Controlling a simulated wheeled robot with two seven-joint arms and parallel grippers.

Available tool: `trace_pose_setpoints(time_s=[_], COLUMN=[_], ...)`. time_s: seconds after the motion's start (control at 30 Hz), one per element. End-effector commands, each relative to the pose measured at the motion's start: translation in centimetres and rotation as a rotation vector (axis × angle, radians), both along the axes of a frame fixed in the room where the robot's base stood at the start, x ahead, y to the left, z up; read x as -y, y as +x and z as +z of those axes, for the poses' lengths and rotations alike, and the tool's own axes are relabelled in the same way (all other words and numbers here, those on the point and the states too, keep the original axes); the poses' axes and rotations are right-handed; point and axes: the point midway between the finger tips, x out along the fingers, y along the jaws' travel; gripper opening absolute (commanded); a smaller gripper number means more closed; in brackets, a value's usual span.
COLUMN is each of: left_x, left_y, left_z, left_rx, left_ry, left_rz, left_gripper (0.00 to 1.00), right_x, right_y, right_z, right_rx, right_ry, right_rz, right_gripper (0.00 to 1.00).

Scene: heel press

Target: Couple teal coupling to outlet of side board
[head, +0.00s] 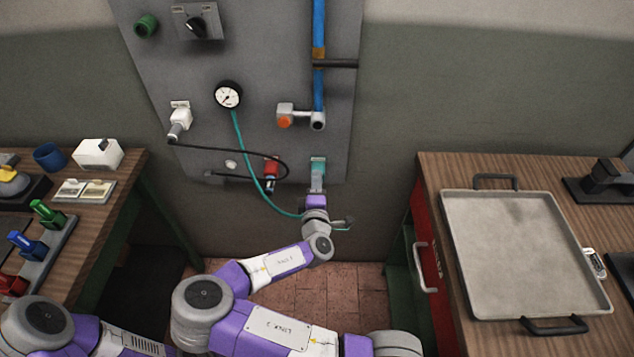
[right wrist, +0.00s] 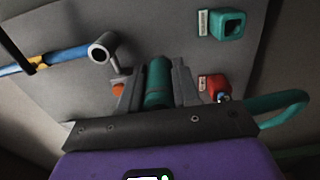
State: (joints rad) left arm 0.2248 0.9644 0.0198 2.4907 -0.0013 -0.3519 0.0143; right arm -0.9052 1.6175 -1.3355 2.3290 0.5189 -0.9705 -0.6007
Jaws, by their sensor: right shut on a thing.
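The teal coupling (right wrist: 158,82) is a cylinder held between the two fingers of my right gripper (right wrist: 158,88), which is shut on it. In the head view my right gripper (head: 317,178) is at the lower right of the grey side board (head: 215,60). The coupling's teal hose (head: 250,168) runs up to the round gauge. The teal square outlet (right wrist: 228,24) is on the board, at the upper right of the right wrist view, apart from the coupling in that picture. In the head view a teal patch shows at the fingertips; outlet and coupling cannot be told apart there. My left gripper is not in view.
A blue pipe (head: 319,85) ends in an elbow fitting above, near an orange knob (head: 285,122). A gauge (head: 228,95) is on the board. A workbench with a metal tray (head: 470,240) stands at right.

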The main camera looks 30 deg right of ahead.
Motion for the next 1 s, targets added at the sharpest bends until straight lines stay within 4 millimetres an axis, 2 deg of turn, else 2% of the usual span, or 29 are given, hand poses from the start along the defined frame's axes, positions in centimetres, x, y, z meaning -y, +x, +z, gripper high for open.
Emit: trace_pose_setpoints(time_s=[0.03,1.0], left_x=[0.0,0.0], left_y=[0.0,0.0], left_z=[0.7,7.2], left_rx=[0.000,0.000], left_ry=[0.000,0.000], left_rz=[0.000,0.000], left_gripper=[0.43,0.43], right_x=[0.0,0.0], right_y=[0.0,0.0], right_z=[0.8,8.5], right_rx=[0.001,0.001], right_ry=[0.000,0.000], right_rz=[0.000,0.000], right_gripper=[0.00,0.00])
